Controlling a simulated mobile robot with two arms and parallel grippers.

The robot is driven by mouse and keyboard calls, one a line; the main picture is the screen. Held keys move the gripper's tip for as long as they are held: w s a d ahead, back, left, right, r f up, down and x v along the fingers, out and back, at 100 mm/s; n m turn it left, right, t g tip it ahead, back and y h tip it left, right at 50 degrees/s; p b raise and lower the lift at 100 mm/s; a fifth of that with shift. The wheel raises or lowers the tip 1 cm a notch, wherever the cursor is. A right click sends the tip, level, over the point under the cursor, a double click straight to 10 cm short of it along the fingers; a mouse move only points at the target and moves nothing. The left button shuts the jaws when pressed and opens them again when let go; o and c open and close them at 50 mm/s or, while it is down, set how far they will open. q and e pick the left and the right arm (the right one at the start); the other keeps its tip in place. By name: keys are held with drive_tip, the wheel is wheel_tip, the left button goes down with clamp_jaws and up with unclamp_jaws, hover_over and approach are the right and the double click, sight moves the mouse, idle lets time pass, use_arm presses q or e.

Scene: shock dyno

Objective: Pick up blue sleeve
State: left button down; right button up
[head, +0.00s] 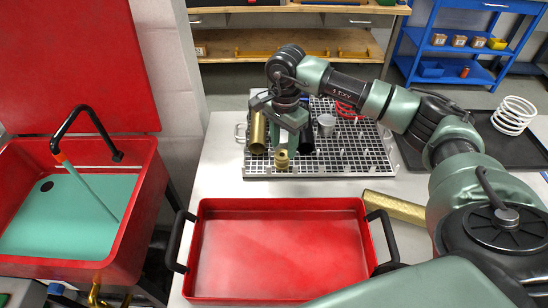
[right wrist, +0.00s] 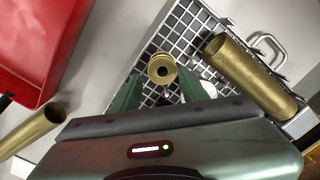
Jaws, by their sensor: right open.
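A dark blue, nearly black cylinder (head: 307,140) stands on the grid tray, just right of my right gripper in the head view; it is probably the blue sleeve and is partly hidden by the gripper. My right gripper (head: 290,138) points down over the tray's left half. In the right wrist view its two green fingers (right wrist: 160,92) are apart with nothing held between them. A small brass fitting (head: 282,160) stands just in front of the fingers; it also shows beyond their gap in the wrist view (right wrist: 162,68). I cannot make out the blue sleeve there. My left gripper is out of view.
The grid tray (head: 350,165) also holds a threaded brass tube (head: 257,133), a grey cup (head: 326,124) and a red spring (head: 346,110). An empty red tray (head: 280,250) lies in front. A brass tube (head: 394,207) lies beside it. A red sink (head: 75,255) stands left.

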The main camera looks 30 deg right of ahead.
sight(282, 154)
drive_tip(key=shift+s+f, duration=0.1)
drive_tip(key=shift+f, duration=0.45)
drive_tip(key=f, duration=0.2)
drive_tip(key=f+p, duration=0.1)
drive_tip(key=shift+a, duration=0.25)
drive_tip(key=shift+d+f, duration=0.15)
drive_tip(key=shift+f, duration=0.5)
drive_tip(key=shift+w, duration=0.25)
drive_tip(key=c, duration=0.8)
clamp_jaws()
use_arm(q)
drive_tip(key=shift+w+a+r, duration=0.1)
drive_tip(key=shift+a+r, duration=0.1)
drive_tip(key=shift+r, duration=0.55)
use_arm(e)
drive_tip(key=shift+r, duration=0.15)
